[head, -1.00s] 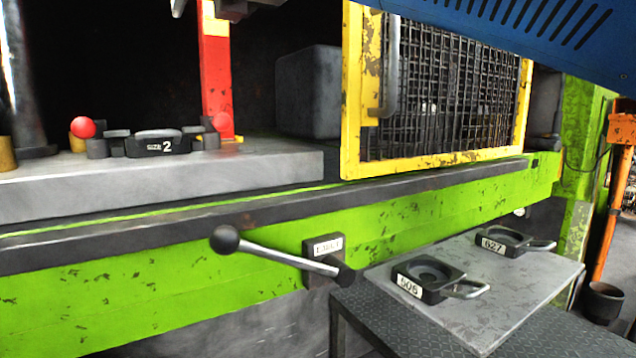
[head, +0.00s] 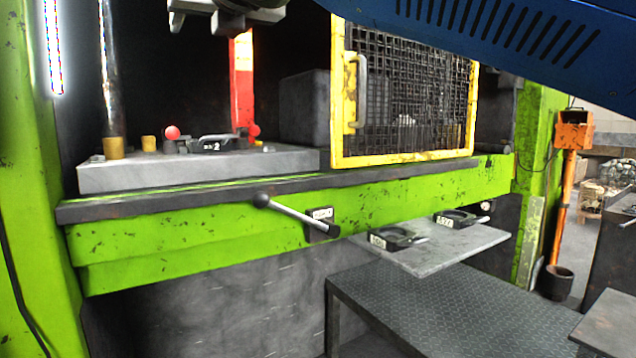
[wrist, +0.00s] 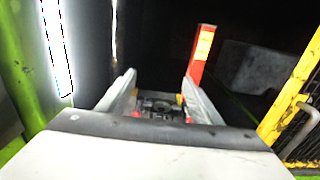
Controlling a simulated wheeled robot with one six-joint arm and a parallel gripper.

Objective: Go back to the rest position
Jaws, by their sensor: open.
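My gripper (wrist: 159,85) shows in the wrist view with its two grey fingers spread apart and nothing between them. Beyond the fingers, the dark die block marked 2 (head: 212,146) sits on the grey press bed (head: 215,170). Red balls (head: 172,132) stand at either side of it. The die block also shows between the fingers in the wrist view (wrist: 160,106), some way ahead and apart from them. A grey metal part (head: 228,15) is cut off by the top edge of the head view; I cannot tell whether it is my gripper.
The yellow mesh guard (head: 405,95) stands right of the die. A lever with a black knob (head: 261,199) juts from the green press frame (head: 420,200). Two numbered dark holders (head: 392,238) lie on a grey plate (head: 440,255) above a dark checkered table (head: 440,305). An orange post (head: 562,205) stands right.

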